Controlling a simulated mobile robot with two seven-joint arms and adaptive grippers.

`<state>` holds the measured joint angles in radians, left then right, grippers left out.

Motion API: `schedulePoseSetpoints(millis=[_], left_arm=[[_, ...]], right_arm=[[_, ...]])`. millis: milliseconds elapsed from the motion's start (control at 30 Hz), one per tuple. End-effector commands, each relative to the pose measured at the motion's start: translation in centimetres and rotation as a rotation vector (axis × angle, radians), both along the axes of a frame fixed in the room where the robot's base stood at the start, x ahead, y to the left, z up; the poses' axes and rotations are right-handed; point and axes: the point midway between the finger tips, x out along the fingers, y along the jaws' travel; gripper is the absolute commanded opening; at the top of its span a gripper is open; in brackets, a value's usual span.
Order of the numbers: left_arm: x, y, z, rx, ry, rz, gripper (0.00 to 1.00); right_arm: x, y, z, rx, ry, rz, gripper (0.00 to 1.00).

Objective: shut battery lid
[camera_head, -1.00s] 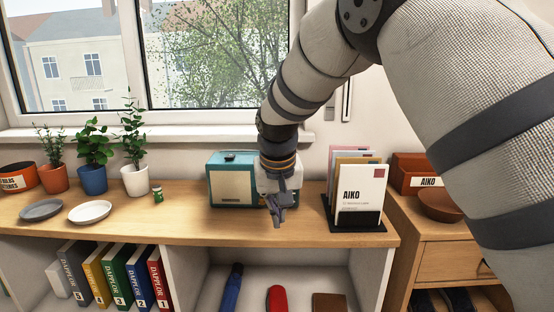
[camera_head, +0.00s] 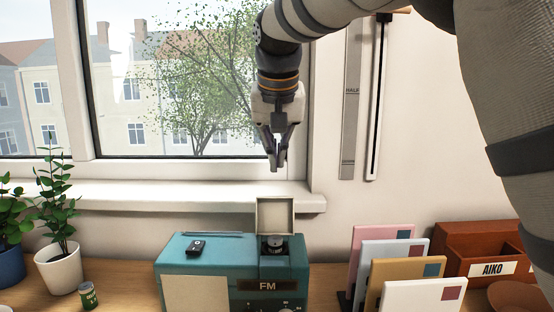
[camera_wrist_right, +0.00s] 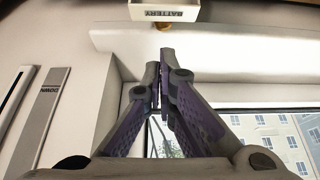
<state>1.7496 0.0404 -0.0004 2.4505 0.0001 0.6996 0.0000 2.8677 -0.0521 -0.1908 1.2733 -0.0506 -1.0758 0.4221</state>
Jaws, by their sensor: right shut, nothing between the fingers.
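The teal radio (camera_head: 215,255) stands on the wooden counter below the window. Its cream battery lid (camera_head: 276,216) stands open, upright at the top right of the radio, above a compartment with a dark round thing (camera_head: 275,242) in it. My right gripper (camera_head: 278,166) is shut and empty, pointing down above the lid and apart from it. In the right wrist view the gripper (camera_wrist_right: 160,62) shows with its fingertips together, and the lid marked BATTERY (camera_wrist_right: 164,14) is at the top edge, partly cut off. My left gripper is not in view.
A small black object (camera_head: 198,246) lies on the radio's top. The window sill (camera_head: 180,196) runs behind the radio. A rack of envelopes (camera_head: 392,262) and a brown letter box (camera_head: 478,242) stand to the right. A plant (camera_head: 60,250) and a small green can (camera_head: 88,296) stand left.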

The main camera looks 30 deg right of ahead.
Motion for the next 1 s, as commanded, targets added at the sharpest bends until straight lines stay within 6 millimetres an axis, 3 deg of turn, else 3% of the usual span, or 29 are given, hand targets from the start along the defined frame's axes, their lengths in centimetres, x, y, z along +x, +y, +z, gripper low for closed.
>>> schedulePoseSetpoints(millis=[200, 400, 1000], left_arm=[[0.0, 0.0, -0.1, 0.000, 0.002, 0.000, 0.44], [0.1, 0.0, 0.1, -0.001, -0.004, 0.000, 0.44], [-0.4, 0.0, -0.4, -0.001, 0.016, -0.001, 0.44]], right_arm=[[1.6, -1.0, -4.3, 0.001, 0.007, -0.001, 0.00], [2.5, -1.5, -6.4, 0.001, 0.003, 0.000, 0.00], [3.7, -1.6, -7.1, 0.000, 0.007, 0.000, 0.00]])
